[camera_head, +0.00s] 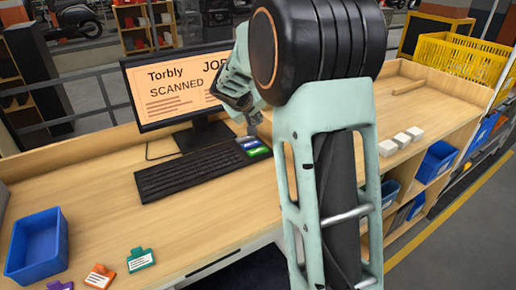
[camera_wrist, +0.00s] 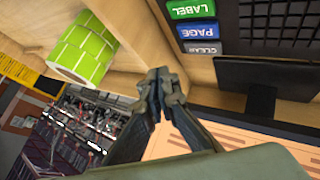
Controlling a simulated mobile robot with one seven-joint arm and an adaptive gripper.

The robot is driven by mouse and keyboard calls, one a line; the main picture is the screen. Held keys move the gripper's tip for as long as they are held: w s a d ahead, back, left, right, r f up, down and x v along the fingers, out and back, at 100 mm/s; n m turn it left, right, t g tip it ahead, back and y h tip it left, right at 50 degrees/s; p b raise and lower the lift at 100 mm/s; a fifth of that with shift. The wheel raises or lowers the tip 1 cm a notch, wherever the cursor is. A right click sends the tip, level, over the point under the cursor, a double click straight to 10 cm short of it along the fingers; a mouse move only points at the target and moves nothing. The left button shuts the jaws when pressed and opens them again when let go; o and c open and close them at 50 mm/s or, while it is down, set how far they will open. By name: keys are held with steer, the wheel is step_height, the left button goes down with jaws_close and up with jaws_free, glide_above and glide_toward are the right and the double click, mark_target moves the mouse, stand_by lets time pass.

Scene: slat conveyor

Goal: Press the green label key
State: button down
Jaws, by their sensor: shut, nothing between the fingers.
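The green LABEL key (camera_wrist: 191,8) is at the top of the wrist view, cut by the frame edge, in a row with the blue PAGE key (camera_wrist: 197,30) and the grey CLEAR key (camera_wrist: 203,47). In the head view the green key (camera_head: 258,152) lies at the right end of the black keyboard (camera_head: 195,172). My gripper (camera_wrist: 160,74) is shut and empty, its fingertips together. In the wrist view the tips appear below and left of the keys. In the head view my gripper (camera_head: 251,127) hangs just behind and above the keys, with no contact visible.
A monitor (camera_head: 165,95) reading SCANNED stands behind the keyboard. A roll of green labels (camera_wrist: 82,52) shows in the wrist view. A blue bin (camera_head: 38,245) and colored tags (camera_head: 140,259) lie front left; white blocks (camera_head: 401,140) sit at the right.

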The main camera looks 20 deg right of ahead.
steer(key=shift+f, duration=0.15)
steer(key=b, duration=0.5)
glide_above(257, 151)
step_height(257, 151, down, 7)
steer(key=shift+s+a+r, duration=0.1)
steer(key=shift+a+r, duration=0.05)
steer(key=shift+f+b, duration=0.95)
steer(key=shift+b, duration=0.2)
steer(key=shift+f, duration=0.1)
steer(key=shift+f+b, duration=0.35)
steer(key=shift+b, duration=0.35)
